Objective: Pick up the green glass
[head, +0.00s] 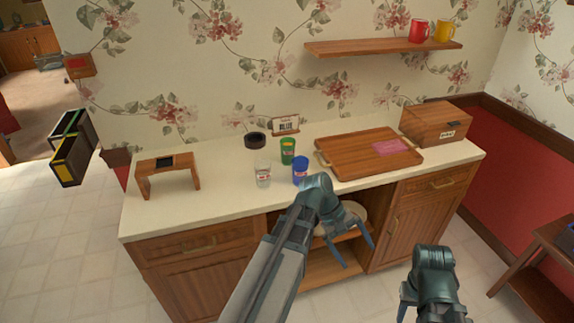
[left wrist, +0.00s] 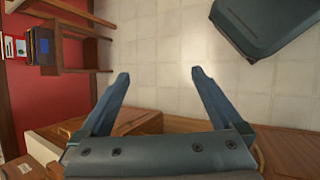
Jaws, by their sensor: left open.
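The green glass (head: 288,151) stands upright on the cream countertop (head: 225,204). A blue glass (head: 300,171) stands just in front of it and a clear glass (head: 263,173) stands to its front left. My left gripper (head: 358,256) is open and empty in front of the counter, below and to the right of the glasses. Its two spread fingers also show in the left wrist view (left wrist: 160,76), with only floor between them. My right gripper (head: 426,311) is at the bottom right, partly cut off by the frame edge, and its jaws are unclear.
A wooden tray (head: 345,165) with a pink item lies right of the glasses. A small wooden stand (head: 181,162), a dark round object (head: 255,140) and a "BLUE" sign (head: 286,125) are nearby. A wooden box (head: 424,123) stands far right. A shelf (head: 370,47) holds mugs.

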